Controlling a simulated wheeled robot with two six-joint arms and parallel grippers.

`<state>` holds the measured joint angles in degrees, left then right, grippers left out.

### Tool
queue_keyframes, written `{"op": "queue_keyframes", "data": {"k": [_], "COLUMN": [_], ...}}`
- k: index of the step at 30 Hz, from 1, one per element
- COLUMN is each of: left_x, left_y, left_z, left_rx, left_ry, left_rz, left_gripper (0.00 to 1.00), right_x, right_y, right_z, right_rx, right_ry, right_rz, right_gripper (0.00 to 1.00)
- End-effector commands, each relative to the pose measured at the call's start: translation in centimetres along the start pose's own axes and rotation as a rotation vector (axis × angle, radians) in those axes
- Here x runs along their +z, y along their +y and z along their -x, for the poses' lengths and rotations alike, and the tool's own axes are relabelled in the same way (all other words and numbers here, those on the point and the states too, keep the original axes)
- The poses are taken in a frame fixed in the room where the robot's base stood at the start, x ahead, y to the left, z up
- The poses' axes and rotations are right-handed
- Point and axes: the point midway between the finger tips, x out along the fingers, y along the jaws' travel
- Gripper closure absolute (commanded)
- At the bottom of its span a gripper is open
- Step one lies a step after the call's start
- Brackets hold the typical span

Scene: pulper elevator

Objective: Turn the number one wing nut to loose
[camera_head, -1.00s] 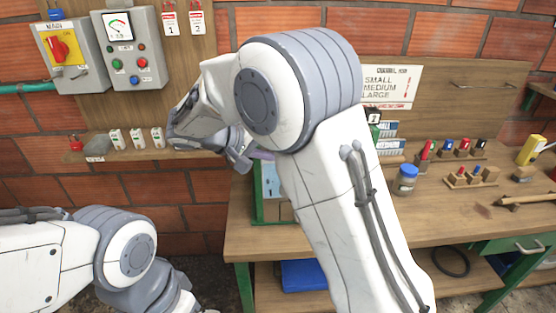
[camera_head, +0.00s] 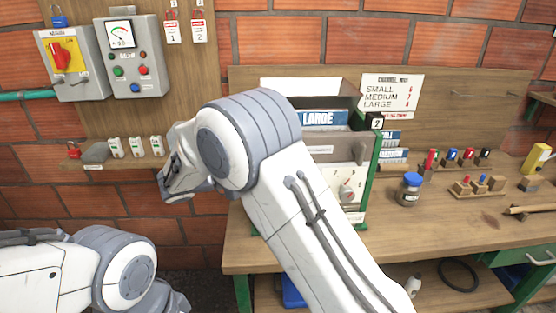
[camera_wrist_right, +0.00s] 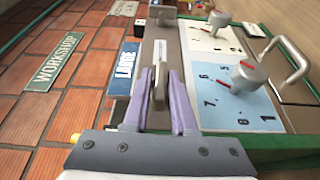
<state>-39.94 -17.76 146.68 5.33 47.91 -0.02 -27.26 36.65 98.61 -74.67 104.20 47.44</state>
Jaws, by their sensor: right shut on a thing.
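In the right wrist view my right gripper (camera_wrist_right: 160,85) has its two purple fingers closed on the grey wing nut (camera_wrist_right: 160,50), beside the near LARGE sign (camera_wrist_right: 124,68). The fingers partly cover the nut, so its exact turn is hard to tell. To its right is a blue dial plate (camera_wrist_right: 240,93) with numbers and a grey knob (camera_wrist_right: 250,72) with a red pointer. In the head view my right arm hides this gripper and nut. My left arm shows at lower left, but its gripper is out of view.
The machine marked 2 (camera_head: 358,175) stands on the wooden bench (camera_head: 450,228), with a jar (camera_head: 410,190) to its right. A control box (camera_head: 132,55) and a red-handled switch box (camera_head: 68,62) hang at left above a small shelf (camera_head: 125,162). A curved handle (camera_wrist_right: 290,58) is close right of the knob.

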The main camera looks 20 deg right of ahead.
Motion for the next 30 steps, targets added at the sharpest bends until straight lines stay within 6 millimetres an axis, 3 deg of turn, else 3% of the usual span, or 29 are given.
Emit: {"op": "queue_keyframes", "data": {"k": [12,13,15,25,30], "left_x": [0.0,0.0,0.0,0.0,0.0], "left_y": [0.0,0.0,0.0,0.0,-0.1], "left_z": [0.0,0.0,0.0,-0.1,-0.7], "left_rx": [0.000,0.000,0.000,0.000,0.000], "left_ry": [0.000,0.000,0.000,0.000,0.000], "left_rz": [0.000,0.000,0.000,0.000,0.000], "left_gripper": [0.50,0.50,0.50,0.50,0.50], "right_x": [0.0,0.0,0.0,0.0,-0.1], "right_y": [0.0,0.0,0.0,-0.1,-0.3], "right_z": [0.0,0.0,0.0,0.1,2.1], "right_rx": [0.007,0.007,0.007,0.006,0.006], "right_ry": [0.000,0.000,0.000,0.000,0.004], "right_rz": [0.004,0.004,0.003,0.003,0.002], "right_gripper": [1.00,0.71,0.50,0.50,0.50]}}
